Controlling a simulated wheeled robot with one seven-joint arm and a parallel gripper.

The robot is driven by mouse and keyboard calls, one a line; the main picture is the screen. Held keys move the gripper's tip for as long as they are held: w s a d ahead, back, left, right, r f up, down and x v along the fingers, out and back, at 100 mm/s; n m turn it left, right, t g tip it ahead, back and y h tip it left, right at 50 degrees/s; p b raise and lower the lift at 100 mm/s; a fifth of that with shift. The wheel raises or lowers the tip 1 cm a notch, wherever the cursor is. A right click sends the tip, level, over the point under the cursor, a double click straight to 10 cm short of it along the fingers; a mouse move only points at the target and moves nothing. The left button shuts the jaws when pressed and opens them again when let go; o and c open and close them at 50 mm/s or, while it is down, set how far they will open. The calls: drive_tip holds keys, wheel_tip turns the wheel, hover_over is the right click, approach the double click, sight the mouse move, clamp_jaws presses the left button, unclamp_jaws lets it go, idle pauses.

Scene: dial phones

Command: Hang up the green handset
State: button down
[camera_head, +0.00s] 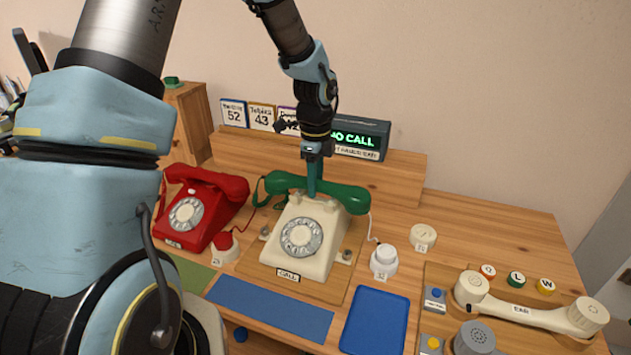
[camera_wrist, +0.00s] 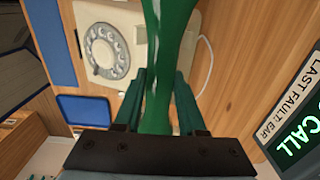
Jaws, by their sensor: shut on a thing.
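The green handset (camera_head: 342,193) lies across the top of the cream dial phone (camera_head: 297,262), at its cradle. I cannot tell whether it rests in the cradle or hovers just over it. My gripper (camera_head: 314,181) comes down from above and is shut on the middle of the handset's grip. In the wrist view the green handset (camera_wrist: 172,30) runs between the two fingers of my gripper (camera_wrist: 158,100). The cream phone's dial (camera_wrist: 107,50) shows to its left there. The cradle is partly hidden by the handset.
A red phone (camera_head: 205,205) with its red handset stands on the left. A lit sign (camera_head: 360,138) reading "NO CALL" stands behind. A cream handset (camera_head: 530,312) lies on the right. A white knob (camera_head: 384,260) is near the phone. Blue mats (camera_head: 375,318) lie in front.

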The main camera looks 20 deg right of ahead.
drive_tip(key=shift+f+b, duration=0.5)
drive_tip(key=shift+f, duration=0.45)
drive_tip(key=shift+c, duration=2.1)
unclamp_jaws()
drive_tip(key=shift+r, duration=0.15)
wheel_tip(320, 180, up, 11)
drive_tip(key=shift+f+b, duration=0.2)
drive_tip(key=shift+b, duration=0.75)
drive_tip(key=shift+a, duration=0.15)
